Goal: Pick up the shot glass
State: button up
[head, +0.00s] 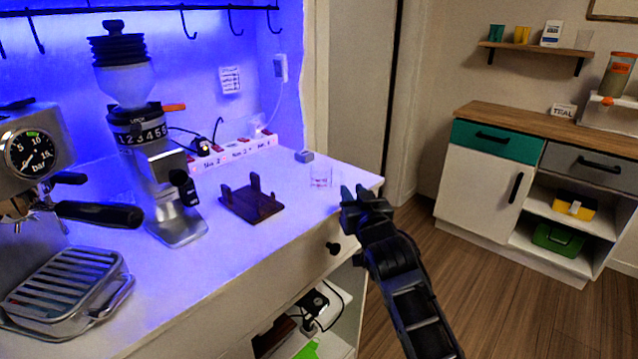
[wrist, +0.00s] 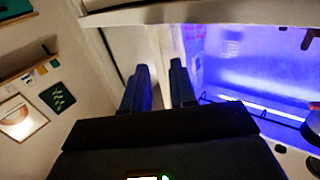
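The shot glass (head: 321,176) is small and clear. It stands upright on the white counter (head: 290,203) near its right end, in the head view. My gripper (head: 354,193) is just right of the glass in the picture, near the counter's right edge, and apart from it. In the wrist view, the two dark fingers of my gripper (wrist: 159,70) stand apart with nothing between them. The glass does not show in the wrist view.
A dark wooden stand (head: 252,201) and a small grey block (head: 304,156) are on the counter near the glass. A grinder (head: 150,150) and an espresso machine (head: 40,170) stand to the left. A power strip (head: 235,151) runs along the wall.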

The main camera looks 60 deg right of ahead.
aim_at(344, 177)
jog(key=p+x, duration=0.1)
jog(key=x, duration=0.6)
jog(key=shift+p, duration=0.35)
grip_shut()
